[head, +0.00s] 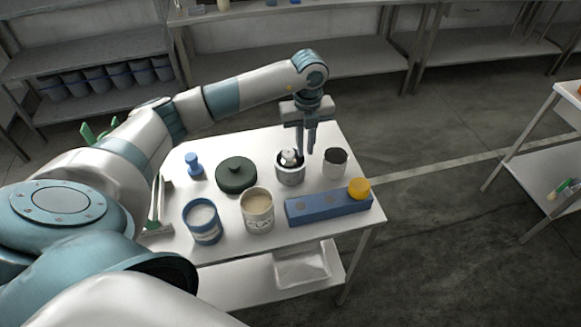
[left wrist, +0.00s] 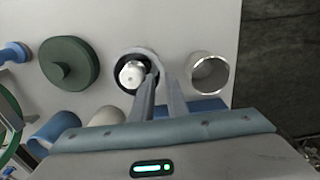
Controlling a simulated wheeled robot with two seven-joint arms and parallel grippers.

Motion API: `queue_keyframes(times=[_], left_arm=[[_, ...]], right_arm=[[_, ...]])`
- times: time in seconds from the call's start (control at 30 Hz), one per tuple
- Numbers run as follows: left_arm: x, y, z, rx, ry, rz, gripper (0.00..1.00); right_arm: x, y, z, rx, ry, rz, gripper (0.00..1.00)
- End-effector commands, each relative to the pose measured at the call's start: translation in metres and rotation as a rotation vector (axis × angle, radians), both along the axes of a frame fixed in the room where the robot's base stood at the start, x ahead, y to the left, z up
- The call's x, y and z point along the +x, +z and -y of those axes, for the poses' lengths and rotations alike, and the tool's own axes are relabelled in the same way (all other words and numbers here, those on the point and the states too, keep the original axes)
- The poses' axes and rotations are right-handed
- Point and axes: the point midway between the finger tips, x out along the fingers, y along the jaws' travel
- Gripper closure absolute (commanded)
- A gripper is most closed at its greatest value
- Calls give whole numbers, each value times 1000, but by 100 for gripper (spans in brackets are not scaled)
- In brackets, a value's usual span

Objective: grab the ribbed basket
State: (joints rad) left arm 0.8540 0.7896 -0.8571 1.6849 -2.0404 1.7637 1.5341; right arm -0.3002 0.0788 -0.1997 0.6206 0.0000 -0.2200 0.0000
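A small grey round container (head: 290,176) with a dark inside stands on the white table, with a white knobbed piece (head: 289,157) in it. It is the likeliest ribbed basket, but I cannot make out ribs clearly. It also shows in the left wrist view (left wrist: 121,77). My left gripper (head: 306,153) points down at the container's right edge, its fingers a small gap apart and nothing seen held. In the left wrist view the fingertips (left wrist: 161,76) appear over the right part of its rim; I cannot tell whether they touch it. My right gripper is not in view.
A grey open cup (head: 335,168) stands just right of the container, a dark green lidded pot (head: 236,177) to its left. In front are a blue block (head: 325,207) with a yellow knob (head: 359,188), a cream-filled jar (head: 257,213) and a blue jar (head: 203,228). A blue knobbed piece (head: 193,167) stands far left.

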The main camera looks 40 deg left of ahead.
Motion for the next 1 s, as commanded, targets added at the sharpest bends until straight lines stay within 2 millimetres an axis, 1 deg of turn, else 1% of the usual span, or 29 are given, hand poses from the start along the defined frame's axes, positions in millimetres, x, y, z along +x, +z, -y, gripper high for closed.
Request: queue_keyframes(times=[0.17, 0.3, 0.4, 0.5, 0.63, 1.0], left_arm=[[1, -11, -1, 0, 1, -4, 87], [2, -26, -3, 0, 2, -5, 87], [2, -39, -2, 0, 1, -4, 87], [3, -47, -2, 0, 0, -3, 87], [3, -49, -3, 1, 0, -1, 87], [3, -49, -3, 1, 0, -1, 87]], right_arm=[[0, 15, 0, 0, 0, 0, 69], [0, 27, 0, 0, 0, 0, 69], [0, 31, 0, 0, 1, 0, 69], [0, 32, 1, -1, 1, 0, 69], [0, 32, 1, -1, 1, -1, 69], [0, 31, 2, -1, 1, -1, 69]])
